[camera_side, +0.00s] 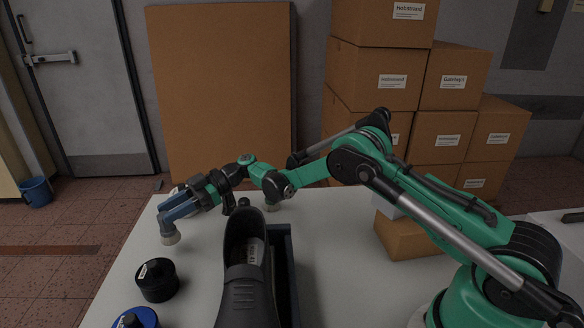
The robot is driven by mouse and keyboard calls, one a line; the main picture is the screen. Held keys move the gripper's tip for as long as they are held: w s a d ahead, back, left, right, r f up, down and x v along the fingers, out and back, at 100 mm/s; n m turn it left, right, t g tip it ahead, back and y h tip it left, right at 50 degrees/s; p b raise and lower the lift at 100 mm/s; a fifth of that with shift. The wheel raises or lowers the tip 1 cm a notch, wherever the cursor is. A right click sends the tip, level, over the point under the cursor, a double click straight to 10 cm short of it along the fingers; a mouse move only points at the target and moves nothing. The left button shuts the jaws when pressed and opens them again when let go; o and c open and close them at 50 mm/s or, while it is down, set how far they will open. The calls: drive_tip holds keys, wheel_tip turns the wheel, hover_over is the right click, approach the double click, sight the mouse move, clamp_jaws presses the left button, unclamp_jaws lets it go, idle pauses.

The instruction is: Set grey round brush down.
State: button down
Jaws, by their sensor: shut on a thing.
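My gripper (167,220) has long blue fingers and points down over the table's left side. It is shut on the grey round brush (170,238), which shows as a small pale grey-beige round end below the fingertips. The fingers hide the rest of the brush. Its lower end is close to the white table (340,285) near the left edge; I cannot tell whether it touches.
A black round tin (157,281) stands in front of the brush, with a blue-rimmed one (135,319) nearer. A dark shoe (246,275) stands mid-table beside a dark blue open box (291,270). A cardboard box (400,240) sits right. Table between shoe and cardboard box is clear.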

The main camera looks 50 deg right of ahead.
drive_tip(key=shift+f, duration=1.45)
drive_tip(key=c, duration=0.5)
unclamp_jaws()
drive_tip(key=shift+c, duration=0.2)
drive_tip(key=shift+f, duration=0.1)
